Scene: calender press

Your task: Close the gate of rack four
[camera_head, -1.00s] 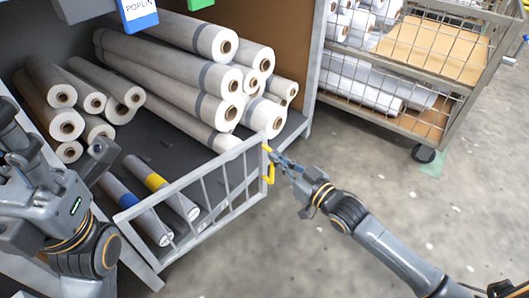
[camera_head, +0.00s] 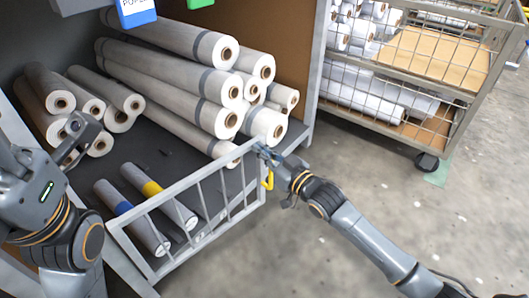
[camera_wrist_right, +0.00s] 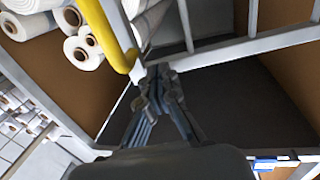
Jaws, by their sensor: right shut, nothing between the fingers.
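The grey barred gate (camera_head: 200,191) stands across the front of the near rack, its right end apart from the rack's right post (camera_head: 312,75). A yellow handle (camera_head: 268,180) is on that end. My right gripper (camera_head: 265,152) is shut and empty at the gate's upper right corner, just above the handle. In the right wrist view the gripper (camera_wrist_right: 156,78) is close to the yellow handle (camera_wrist_right: 104,34) and the gate's top rail (camera_wrist_right: 230,50); contact is unclear. My left gripper (camera_head: 78,138) is over the rack's left side; its jaw state is unclear. No rack number is readable.
White rolls (camera_head: 190,80) are stacked in the rack. Two darker rolls, with a blue band (camera_head: 130,215) and a yellow band (camera_head: 160,195), lie behind the gate. A wire-sided cart (camera_head: 400,70) stands at the right. The floor (camera_head: 370,190) between is clear.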

